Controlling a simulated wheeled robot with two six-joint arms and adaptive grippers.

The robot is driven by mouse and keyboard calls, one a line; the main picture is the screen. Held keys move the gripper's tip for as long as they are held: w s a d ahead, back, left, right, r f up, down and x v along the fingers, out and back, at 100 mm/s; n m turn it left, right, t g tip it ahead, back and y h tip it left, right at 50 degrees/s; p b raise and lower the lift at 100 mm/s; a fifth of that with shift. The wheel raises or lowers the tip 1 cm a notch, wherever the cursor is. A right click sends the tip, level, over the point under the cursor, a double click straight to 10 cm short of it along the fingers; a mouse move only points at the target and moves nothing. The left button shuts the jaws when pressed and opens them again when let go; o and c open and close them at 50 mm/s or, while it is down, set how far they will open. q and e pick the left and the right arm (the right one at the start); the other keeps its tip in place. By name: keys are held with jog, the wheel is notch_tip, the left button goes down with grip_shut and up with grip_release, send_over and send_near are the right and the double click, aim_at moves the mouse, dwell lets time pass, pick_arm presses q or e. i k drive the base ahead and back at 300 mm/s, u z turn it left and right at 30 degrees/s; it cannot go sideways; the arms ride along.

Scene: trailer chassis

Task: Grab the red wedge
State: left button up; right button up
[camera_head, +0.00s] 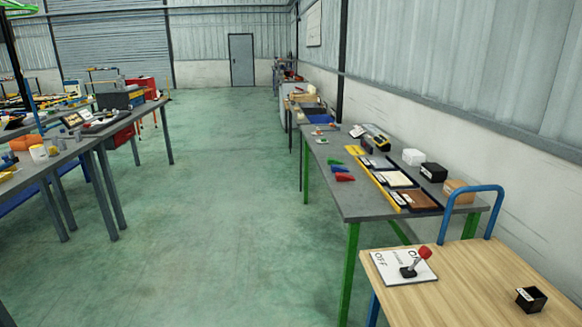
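The red wedge (344,177) is small and lies on the left part of the grey table (357,206) on the right side of the head view. It is the nearest of three small coloured pieces there. A blue wedge (341,168) lies just behind it, and a green wedge (335,161) lies behind the blue one. Nothing covers the red wedge. Neither of my grippers shows in the head view, so their state and place cannot be seen.
A wooden-topped cart (470,277) with a blue handle stands in front, holding a lever panel (390,269) and a black box (530,299). Trays (419,201) and boxes (433,172) sit right of the wedges. Green floor (220,200) is clear between the tables.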

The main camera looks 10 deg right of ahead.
aim_at(340, 177)
jog(key=u, duration=0.2)
jog(key=i, duration=1.65)
jog(key=z, duration=0.5)
jog(key=i, duration=0.95)
jog(key=z, duration=0.7)
